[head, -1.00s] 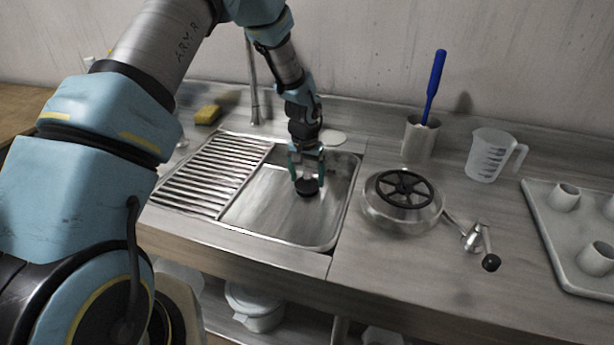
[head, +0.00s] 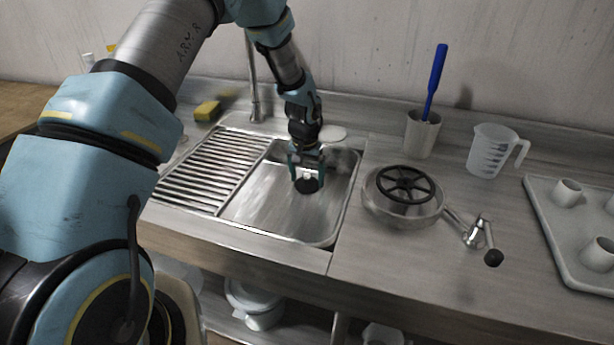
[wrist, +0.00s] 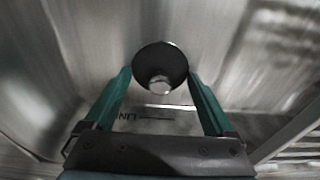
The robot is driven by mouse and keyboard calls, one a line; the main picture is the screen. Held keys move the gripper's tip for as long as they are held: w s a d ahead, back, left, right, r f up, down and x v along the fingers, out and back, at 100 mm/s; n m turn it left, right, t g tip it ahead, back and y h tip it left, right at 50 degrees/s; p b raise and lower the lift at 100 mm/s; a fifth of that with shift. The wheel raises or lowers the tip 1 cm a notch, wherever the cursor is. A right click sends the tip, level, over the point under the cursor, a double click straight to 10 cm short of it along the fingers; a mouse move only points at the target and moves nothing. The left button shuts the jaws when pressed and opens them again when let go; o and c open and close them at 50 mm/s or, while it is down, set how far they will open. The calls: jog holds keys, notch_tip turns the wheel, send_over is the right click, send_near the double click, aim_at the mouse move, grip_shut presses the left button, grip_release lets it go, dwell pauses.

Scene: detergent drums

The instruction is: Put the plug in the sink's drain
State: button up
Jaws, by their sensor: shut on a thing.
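The plug (head: 307,186) is a dark round disc with a pale knob. It is in the sink (head: 275,215), between the fingers of my gripper (head: 306,177). In the wrist view the plug (wrist: 160,56) shows as a black disc between the tips of the two green fingers, and my gripper (wrist: 160,78) is shut on it. The plug is over the rear right part of the basin. I cannot tell whether it touches the basin floor. The drain does not show in either view; the plug and gripper may cover it.
A ribbed drainboard (head: 210,170) lies left of the basin, with a tap (head: 254,100) and yellow sponge (head: 207,110) behind.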

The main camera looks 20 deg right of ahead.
jog(key=o, duration=1.1)
